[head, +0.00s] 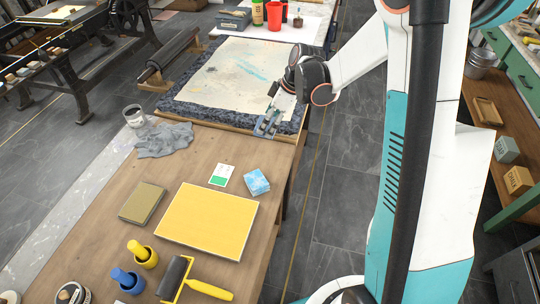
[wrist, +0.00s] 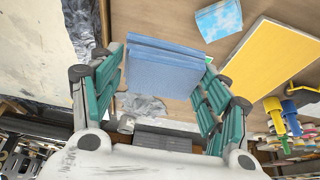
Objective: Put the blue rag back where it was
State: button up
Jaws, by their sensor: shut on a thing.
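The blue rag (wrist: 163,68) is a folded block of blue cloth between the green fingers of my gripper (wrist: 160,80) in the wrist view. My gripper (head: 269,123) is shut on it. In the head view the gripper is over the near right corner of the stone slab, by the edge of the wooden bench. The rag (head: 265,126) is small there and partly hidden by the fingers. I cannot tell from these views whether it touches the surface below.
The wooden bench (head: 118,215) holds a yellow panel (head: 207,220), a blue-and-white packet (head: 256,182), a green-and-white card (head: 221,174), a crumpled grey rag (head: 165,140) and a roller (head: 175,278). The pale-topped stone slab (head: 225,85) lies behind. Bare wood shows near the slab.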

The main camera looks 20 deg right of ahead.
notch_tip(320, 180, down, 17)
jog(key=b, duration=0.5)
jog(key=shift+r, duration=0.1)
jog(key=shift+f+b, duration=0.25)
jog(key=shift+b, duration=0.05)
jog(key=o, duration=1.1)
jog(key=shift+r, duration=0.1)
jog(key=shift+o, duration=0.5)
